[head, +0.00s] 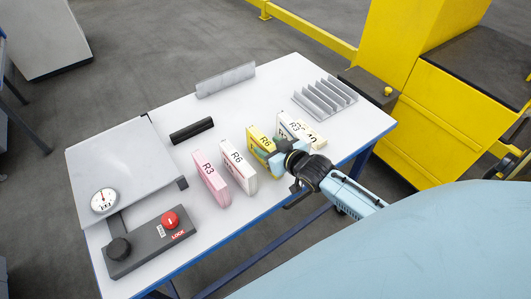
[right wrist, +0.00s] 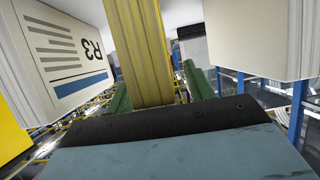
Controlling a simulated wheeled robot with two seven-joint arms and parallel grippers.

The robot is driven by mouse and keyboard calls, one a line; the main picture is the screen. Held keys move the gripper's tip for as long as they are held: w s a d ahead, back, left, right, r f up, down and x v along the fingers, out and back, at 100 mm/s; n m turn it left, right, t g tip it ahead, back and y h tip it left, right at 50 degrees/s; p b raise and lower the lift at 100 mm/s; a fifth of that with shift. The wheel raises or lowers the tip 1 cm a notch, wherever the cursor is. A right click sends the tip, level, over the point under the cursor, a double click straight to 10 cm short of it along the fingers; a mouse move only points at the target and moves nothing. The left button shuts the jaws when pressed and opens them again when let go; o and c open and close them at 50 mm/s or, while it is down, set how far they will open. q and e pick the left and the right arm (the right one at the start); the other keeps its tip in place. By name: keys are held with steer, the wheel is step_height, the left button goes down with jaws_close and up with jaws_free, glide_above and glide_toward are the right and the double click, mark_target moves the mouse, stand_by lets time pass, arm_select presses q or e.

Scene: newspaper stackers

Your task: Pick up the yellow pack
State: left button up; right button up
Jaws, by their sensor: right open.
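The yellow pack (head: 254,137), marked R6, stands upright on the white table (head: 232,106). My right gripper (head: 270,154) is at its near end, with the jaws open. In the right wrist view the yellow pack (right wrist: 143,55) stands between the two green fingers (right wrist: 157,90), nearer the left one. Gaps seem to show beside it, but contact is hard to judge. The gripper hides the lower near part of the pack in the head view. My left gripper is not in view.
A white R6 pack (head: 238,168) and a pink R3 pack (head: 209,180) stand left of it. A white R3 pack (head: 286,124) and a cream pack (head: 315,138) stand close on the right. A slotted grey rack (head: 325,98) is behind. A scale (head: 120,160) and control box (head: 150,243) are left.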

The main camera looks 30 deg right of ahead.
jaws_close()
steer(key=shift+r, duration=0.1)
steer(key=shift+r, duration=0.1)
stand_by(0.3)
